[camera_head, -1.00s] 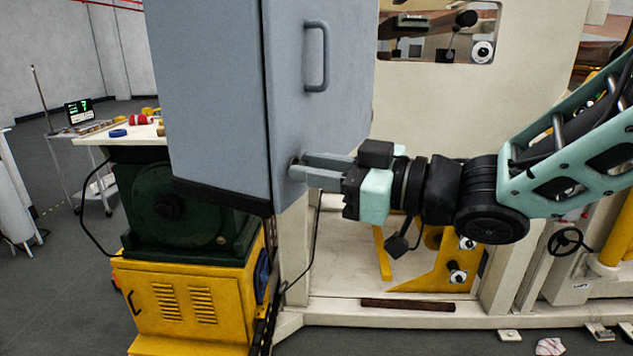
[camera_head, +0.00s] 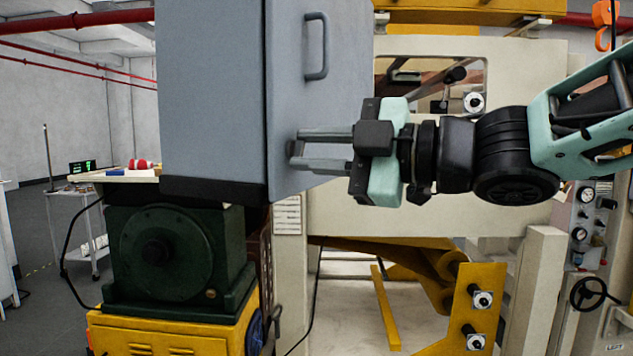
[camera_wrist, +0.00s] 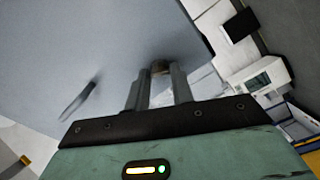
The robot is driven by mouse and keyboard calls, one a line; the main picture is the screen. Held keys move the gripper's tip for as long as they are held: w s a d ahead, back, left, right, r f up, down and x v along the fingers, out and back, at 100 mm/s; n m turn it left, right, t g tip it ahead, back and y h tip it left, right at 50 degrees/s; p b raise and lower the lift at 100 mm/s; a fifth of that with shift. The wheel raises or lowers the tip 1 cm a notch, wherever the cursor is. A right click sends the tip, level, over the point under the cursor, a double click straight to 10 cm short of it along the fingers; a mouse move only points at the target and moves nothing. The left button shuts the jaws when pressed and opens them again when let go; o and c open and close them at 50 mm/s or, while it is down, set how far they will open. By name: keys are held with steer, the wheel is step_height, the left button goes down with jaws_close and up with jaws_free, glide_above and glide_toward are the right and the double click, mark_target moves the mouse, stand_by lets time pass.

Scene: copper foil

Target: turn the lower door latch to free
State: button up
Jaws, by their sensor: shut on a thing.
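The grey cabinet door (camera_head: 335,90) has a bar handle (camera_head: 316,46) high on it. The lower door latch (camera_wrist: 160,66) is a small brownish knob on the door face between my fingertips in the wrist view. In the head view the fingers largely hide it. My gripper (camera_head: 297,150) reaches in from the right, its two fingers one above the other, shut on the latch at the door's surface. How far the latch is turned cannot be told.
A dark green motor housing (camera_head: 160,255) on a yellow base (camera_head: 165,335) stands below the cabinet. A cream machine frame (camera_head: 420,215) with yellow brackets stands behind my arm. A bench and a trolley (camera_head: 75,225) are at the left.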

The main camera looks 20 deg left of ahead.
steer(key=n+b, duration=0.3)
steer(key=shift+f, duration=0.2)
steer(key=shift+r+n+b, duration=0.1)
steer(key=shift+n+b, duration=0.95)
steer(key=shift+n, duration=0.25)
steer(key=o, duration=1)
steer(key=shift+r, duration=0.1)
steer(key=d, duration=0.5)
steer(key=s+d+b, duration=0.1)
steer(key=d, duration=0.5)
steer(key=s+d+b, duration=0.1)
steer(key=d, duration=0.5)
steer(key=shift+s+d, duration=0.1)
steer(key=shift+s, duration=0.15)
